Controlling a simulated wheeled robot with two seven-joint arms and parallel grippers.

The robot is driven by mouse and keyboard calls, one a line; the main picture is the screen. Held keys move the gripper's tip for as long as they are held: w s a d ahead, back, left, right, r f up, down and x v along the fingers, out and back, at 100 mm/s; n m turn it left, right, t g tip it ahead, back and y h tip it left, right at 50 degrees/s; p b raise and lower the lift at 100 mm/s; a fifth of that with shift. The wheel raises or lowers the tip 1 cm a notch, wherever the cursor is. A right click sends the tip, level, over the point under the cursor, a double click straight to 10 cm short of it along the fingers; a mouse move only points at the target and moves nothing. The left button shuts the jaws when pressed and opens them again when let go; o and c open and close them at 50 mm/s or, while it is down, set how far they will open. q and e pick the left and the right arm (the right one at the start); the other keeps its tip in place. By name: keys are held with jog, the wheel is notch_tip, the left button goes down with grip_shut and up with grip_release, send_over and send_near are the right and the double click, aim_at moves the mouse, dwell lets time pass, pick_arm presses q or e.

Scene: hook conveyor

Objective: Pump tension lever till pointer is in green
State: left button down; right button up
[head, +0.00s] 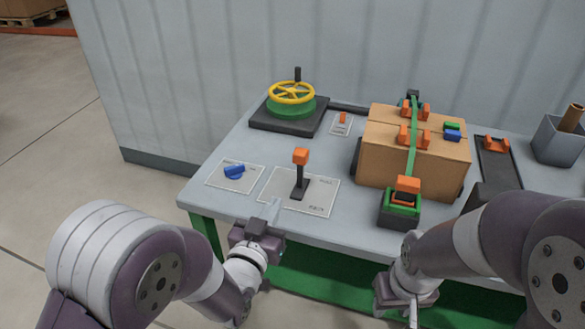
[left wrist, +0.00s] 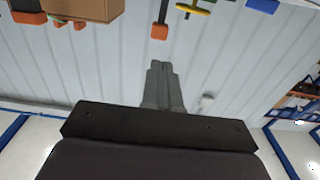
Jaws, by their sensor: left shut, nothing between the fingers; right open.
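A lever with an orange block handle (head: 300,157) on a dark stem stands upright on a pale marked plate (head: 322,198). A green-and-black ratchet device with an orange handle (head: 408,185) sits at the front of a cardboard box, under a green strap (head: 412,150). I cannot make out a pointer or green zone. My left gripper (head: 273,208) is shut and empty, near the table's front edge, apart from the upright lever. In the left wrist view its fingers (left wrist: 160,72) are together below the orange handle (left wrist: 160,31). My right gripper (head: 412,315) is open, low in front of the table.
A yellow handwheel (head: 292,92) stands at the back left, and a blue knob (head: 234,171) at the front left. The strapped cardboard box (head: 440,173) fills the right middle. A grey bin (head: 560,140) stands far right. A corrugated wall (head: 200,80) closes the back.

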pick_arm(q)
send_near(302, 148)
jog(key=w, duration=0.1)
jog(key=w+f, duration=0.1)
jog(key=w+d, duration=0.1)
jog(key=shift+w+d+f+p, duration=0.1)
jog(key=shift+w+f+p, duration=0.1)
jog(key=shift+w+p, duration=0.2)
jog(key=shift+w+r+p, duration=0.1)
jog(key=shift+r+p, duration=0.2)
jog(key=shift+p, duration=0.25)
jog(key=w+g+p, duration=0.2)
jog(key=p, duration=0.1)
jog(key=w+d+r+g+y+p, duration=0.1)
jog(key=p, duration=0.1)
jog(key=shift+r, duration=0.1)
jog(key=shift+w+d+g+p, duration=0.25)
jog(key=shift+w+g+p, duration=0.2)
jog(key=shift+w+g, duration=0.2)
jog(key=shift+w+d+f+g+y, duration=0.1)
jog(key=shift+w+f+g+y, duration=0.15)
jog(key=shift+g+y, duration=0.1)
jog(key=shift+w+d+f, duration=0.15)
jog(key=shift+w+f, duration=0.05)
jog(key=shift+w, duration=0.25)
jog(key=shift+r, duration=0.25)
